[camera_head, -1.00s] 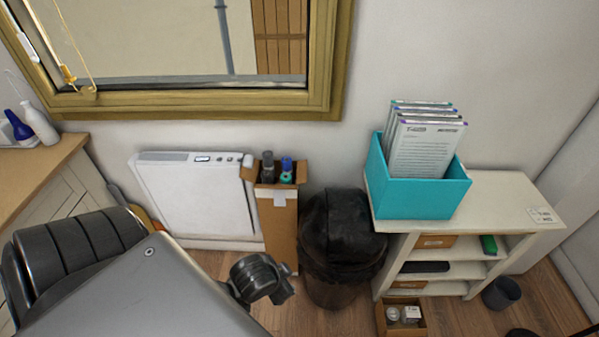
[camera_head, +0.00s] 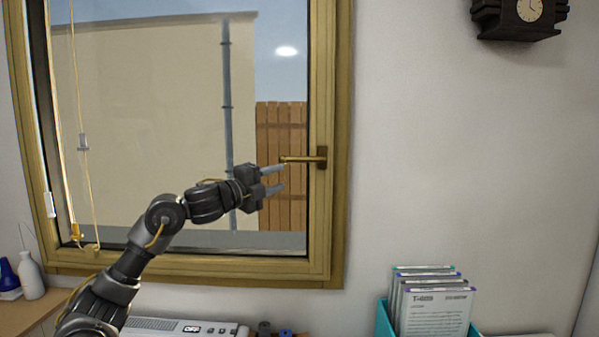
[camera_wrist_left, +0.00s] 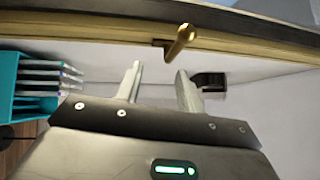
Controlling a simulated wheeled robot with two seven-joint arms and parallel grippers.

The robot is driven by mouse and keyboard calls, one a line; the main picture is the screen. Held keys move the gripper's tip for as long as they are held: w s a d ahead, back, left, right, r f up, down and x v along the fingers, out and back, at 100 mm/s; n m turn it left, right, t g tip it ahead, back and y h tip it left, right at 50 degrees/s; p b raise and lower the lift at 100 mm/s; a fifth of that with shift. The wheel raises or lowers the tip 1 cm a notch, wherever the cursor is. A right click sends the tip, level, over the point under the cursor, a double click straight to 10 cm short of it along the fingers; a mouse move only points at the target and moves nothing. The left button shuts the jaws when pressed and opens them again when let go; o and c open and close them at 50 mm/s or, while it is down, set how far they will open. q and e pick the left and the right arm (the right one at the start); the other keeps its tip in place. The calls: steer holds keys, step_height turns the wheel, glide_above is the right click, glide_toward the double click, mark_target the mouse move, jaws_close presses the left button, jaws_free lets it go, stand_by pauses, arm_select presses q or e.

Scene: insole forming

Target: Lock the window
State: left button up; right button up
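The window (camera_head: 334,230) has a gold-brown frame and fills the left half of the head view. Its brass handle (camera_head: 303,159) is on the right side of the frame and lies horizontal, pointing left. My left gripper (camera_head: 278,178) is in front of the glass, with its fingers pointing right, just below and left of the handle's free end. The fingers are apart and nothing is between them. In the left wrist view the open fingers (camera_wrist_left: 158,85) show with the handle (camera_wrist_left: 181,42) ahead of them, apart from it. My right gripper is not in view.
Blind cords (camera_head: 82,145) hang at the window's left side. A dark wall clock (camera_head: 518,17) is at the top right. A teal file box (camera_head: 383,322) with folders stands at the bottom right.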

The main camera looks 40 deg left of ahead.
mark_target(296, 160)
arm_select(q)
steer(key=shift+m, duration=0.3)
steer(key=w+r+p, duration=0.1)
steer(key=w+p, duration=0.1)
steer(key=w, duration=0.1)
steer(key=w+r+p, duration=0.1)
steer(key=w+p, duration=0.1)
steer(key=w, duration=0.1)
steer(key=w+r+p, duration=0.2)
steer(key=w, duration=0.1)
steer(key=shift+d+r, duration=0.1)
steer(key=shift+d, duration=0.15)
steer(key=shift+w+d, duration=0.1)
steer(key=shift+w, duration=0.3)
jaws_close()
